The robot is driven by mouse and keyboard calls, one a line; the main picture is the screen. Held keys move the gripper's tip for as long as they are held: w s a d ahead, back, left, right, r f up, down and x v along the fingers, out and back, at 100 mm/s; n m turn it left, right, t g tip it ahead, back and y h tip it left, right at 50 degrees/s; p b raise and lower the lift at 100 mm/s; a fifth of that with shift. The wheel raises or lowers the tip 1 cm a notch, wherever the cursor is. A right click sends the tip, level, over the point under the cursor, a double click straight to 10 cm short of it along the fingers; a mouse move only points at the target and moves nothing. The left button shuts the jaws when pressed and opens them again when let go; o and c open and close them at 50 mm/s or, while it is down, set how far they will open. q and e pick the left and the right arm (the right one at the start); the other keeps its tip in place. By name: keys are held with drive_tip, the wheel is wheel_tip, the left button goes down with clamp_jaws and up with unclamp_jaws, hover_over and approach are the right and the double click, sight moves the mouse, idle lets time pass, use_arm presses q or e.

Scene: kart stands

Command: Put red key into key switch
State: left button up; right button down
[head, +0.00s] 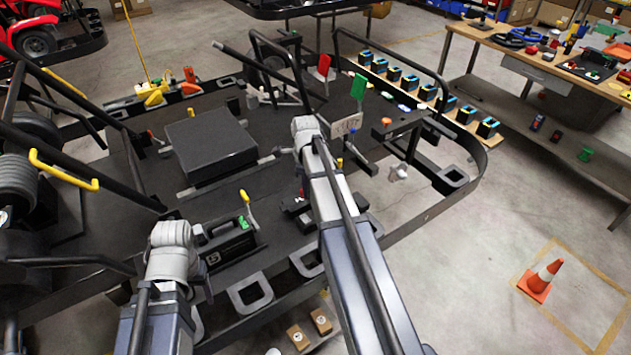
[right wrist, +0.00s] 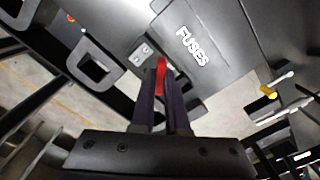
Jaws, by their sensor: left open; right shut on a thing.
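My right gripper (right wrist: 161,90) is shut on the red key (right wrist: 161,72), which stands up between the fingertips in the right wrist view. The lower part of the key is hidden by the fingers. In the head view my right forearm covers most of the area around this gripper. I cannot pick out the key switch for certain. A small light plate with two dark spots (right wrist: 141,54) lies just left of the key in the right wrist view. My left gripper (head: 205,284) is open, low at the left in the head view and largely hidden by its own arm.
A dark panel marked FUSES (right wrist: 196,38) is close to the right gripper. A black box with a yellow lever (head: 228,246) stands between my arms on the kart stand. Tall bars rise around the stand. An orange cone (head: 541,279) is on the floor at right.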

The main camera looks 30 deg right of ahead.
drive_tip(key=d+m, duration=0.1)
drive_tip(key=m, duration=0.2)
drive_tip(key=s+d+r+m+p, duration=0.1)
drive_tip(key=m, duration=0.1)
drive_tip(key=s+d+r+m, duration=0.1)
drive_tip(key=m, duration=0.2)
drive_tip(key=shift+s+d+m, duration=0.15)
drive_tip(key=shift+d+m, duration=0.1)
drive_tip(key=shift+m, duration=0.05)
drive_tip(key=shift+f, duration=0.1)
wheel_tip(320, 180, down, 6)
drive_tip(key=b, duration=0.5)
drive_tip(key=shift+f+b, duration=1.3)
drive_tip(key=shift+b, duration=0.35)
idle(0.9)
drive_tip(key=c, duration=0.8)
unclamp_jaws()
drive_tip(key=shift+c, duration=0.2)
drive_tip(key=shift+r, duration=0.2)
